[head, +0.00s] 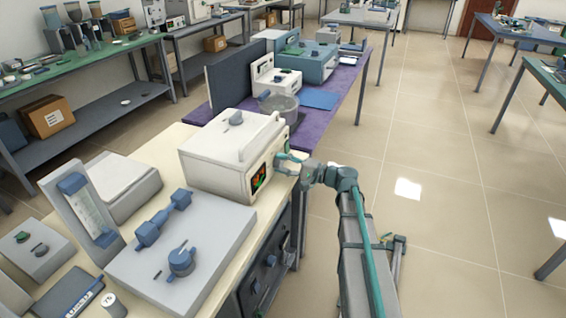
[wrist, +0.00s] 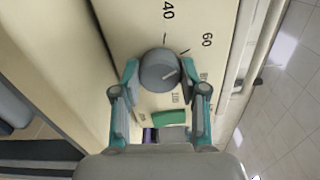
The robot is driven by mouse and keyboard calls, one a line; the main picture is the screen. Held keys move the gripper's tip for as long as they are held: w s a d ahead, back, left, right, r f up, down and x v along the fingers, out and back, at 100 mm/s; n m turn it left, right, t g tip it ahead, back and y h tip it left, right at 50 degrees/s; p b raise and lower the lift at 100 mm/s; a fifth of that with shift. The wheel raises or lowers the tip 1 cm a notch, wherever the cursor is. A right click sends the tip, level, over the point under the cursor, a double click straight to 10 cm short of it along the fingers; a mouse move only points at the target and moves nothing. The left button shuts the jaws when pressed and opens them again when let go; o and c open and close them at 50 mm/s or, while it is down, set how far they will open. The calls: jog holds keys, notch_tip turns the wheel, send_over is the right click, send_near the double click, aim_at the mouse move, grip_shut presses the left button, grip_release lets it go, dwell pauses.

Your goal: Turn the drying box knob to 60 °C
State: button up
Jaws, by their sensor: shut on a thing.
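The drying box (head: 225,160) is a white box on the bench in the head view. Its cream front panel (wrist: 125,35) fills the middle of the wrist view. The round grey knob (wrist: 158,66) on this panel has a short light mark, on its right half. Dial numbers 40, 60, 80 and 100 run around it; 60 is at its upper right. My gripper (wrist: 160,85) is shut on the knob, with one teal finger on each side. In the head view my gripper (head: 288,160) is at the box's front, and the knob is hidden there.
A green button (wrist: 169,117) is just below the knob. A dark screen (head: 260,177) with coloured marks is on the box's front. A grey pot (head: 280,108) stands behind the box on the purple-topped table. The floor (head: 430,190) to the right is open.

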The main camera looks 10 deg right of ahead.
jog(key=shift+m, duration=0.4)
jog(key=o, duration=1.1)
jog(key=shift+o, duration=0.2)
jog(key=v, duration=1.2)
